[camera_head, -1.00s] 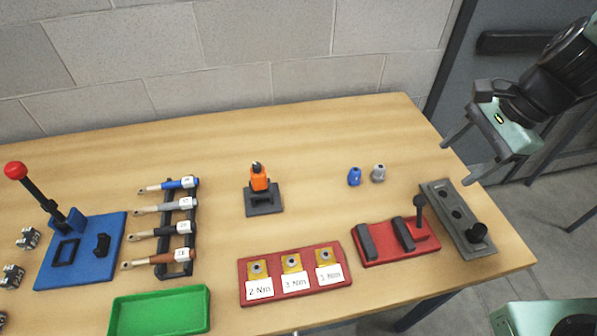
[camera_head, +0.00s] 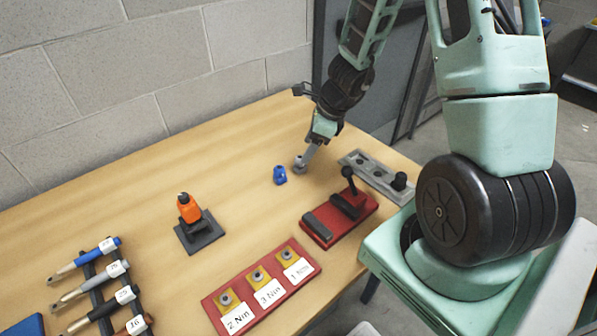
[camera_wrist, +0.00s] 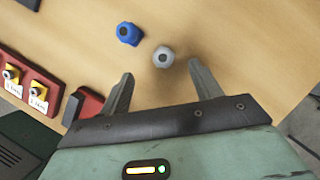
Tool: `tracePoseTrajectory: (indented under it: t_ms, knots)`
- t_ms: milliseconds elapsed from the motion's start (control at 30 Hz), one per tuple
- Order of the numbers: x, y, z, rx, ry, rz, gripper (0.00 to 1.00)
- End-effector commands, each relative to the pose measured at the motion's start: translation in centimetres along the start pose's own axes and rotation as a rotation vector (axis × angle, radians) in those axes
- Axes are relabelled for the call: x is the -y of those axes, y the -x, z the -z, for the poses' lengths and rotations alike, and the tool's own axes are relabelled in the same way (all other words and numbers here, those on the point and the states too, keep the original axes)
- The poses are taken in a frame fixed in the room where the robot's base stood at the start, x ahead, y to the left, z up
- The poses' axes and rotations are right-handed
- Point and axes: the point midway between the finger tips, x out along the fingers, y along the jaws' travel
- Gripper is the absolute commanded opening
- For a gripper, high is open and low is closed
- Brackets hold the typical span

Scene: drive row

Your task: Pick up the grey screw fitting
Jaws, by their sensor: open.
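The grey screw fitting (camera_wrist: 163,57) stands on the wooden table in the wrist view, just beyond my open fingertips and roughly centred between them. In the head view the grey fitting (camera_head: 299,162) is partly covered by my gripper (camera_head: 309,156). My gripper (camera_wrist: 160,85) is open with nothing between its fingers in the wrist view. A blue fitting (camera_wrist: 128,34) stands to the left of the grey one. It also shows in the head view (camera_head: 280,175).
A red fixture with black blocks (camera_head: 338,217) and a grey holed plate (camera_head: 371,178) lie near the right edge. A red torque tray (camera_head: 261,287) is in front. An orange tool (camera_head: 189,209) stands on a dark base to the left. The table behind the fittings is clear.

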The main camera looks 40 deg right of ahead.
Motion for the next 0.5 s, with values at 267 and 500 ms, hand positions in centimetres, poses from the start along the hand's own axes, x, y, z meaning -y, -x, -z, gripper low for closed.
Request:
tracePoseTrajectory:
  t_ms: [267,500]
  knots:
    - [0.1,-2.4,0.0,0.0,0.001,0.001,0.64]
    - [0.5,-6.0,0.3,0.001,0.0,-0.001,0.64]
